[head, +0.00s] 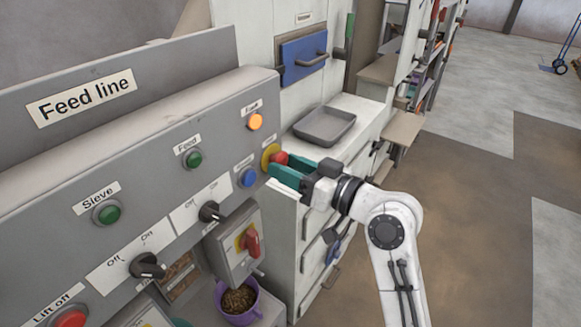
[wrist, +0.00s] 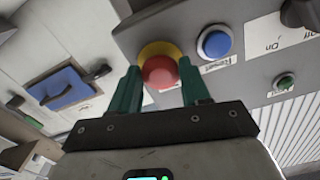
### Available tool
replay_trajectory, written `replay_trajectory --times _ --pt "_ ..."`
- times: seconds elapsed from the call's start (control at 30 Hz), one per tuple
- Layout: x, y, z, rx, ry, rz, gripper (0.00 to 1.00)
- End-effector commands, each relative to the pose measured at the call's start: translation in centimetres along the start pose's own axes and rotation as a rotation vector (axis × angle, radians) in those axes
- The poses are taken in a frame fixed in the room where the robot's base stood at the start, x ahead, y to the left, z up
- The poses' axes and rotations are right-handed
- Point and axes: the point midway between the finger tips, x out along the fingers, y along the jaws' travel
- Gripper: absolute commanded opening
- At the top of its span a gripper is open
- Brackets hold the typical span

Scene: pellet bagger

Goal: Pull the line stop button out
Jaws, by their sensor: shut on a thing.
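The line stop button is a red mushroom head (wrist: 159,71) on a yellow round base, on the right end of the grey feed line panel (head: 130,160). In the head view the red button (head: 280,158) shows just beyond my gripper's tips, with the yellow base behind it. My gripper (head: 285,170) has green fingers and reaches in from the right. In the wrist view my gripper (wrist: 157,88) has one finger on each side of the red head and is shut on it. How far the button stands out from the panel is hard to tell.
A blue button (head: 248,178) sits close beside the stop button, with an orange lamp (head: 255,122) above. A red rotary switch (head: 250,241) and a purple bucket of pellets (head: 238,300) are below. A grey tray (head: 325,125) lies on the counter behind.

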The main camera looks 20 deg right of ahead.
Motion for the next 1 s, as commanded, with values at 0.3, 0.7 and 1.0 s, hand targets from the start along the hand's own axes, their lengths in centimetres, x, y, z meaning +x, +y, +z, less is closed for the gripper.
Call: replay_trajectory --times 0.3,0.7,1.0 --pt "0.0 0.0 0.0 0.000 0.000 0.001 0.00" --pt "-1.3 0.0 0.0 0.000 -0.001 0.001 0.00" --pt "-1.3 0.0 0.0 0.000 -0.001 0.001 0.65"
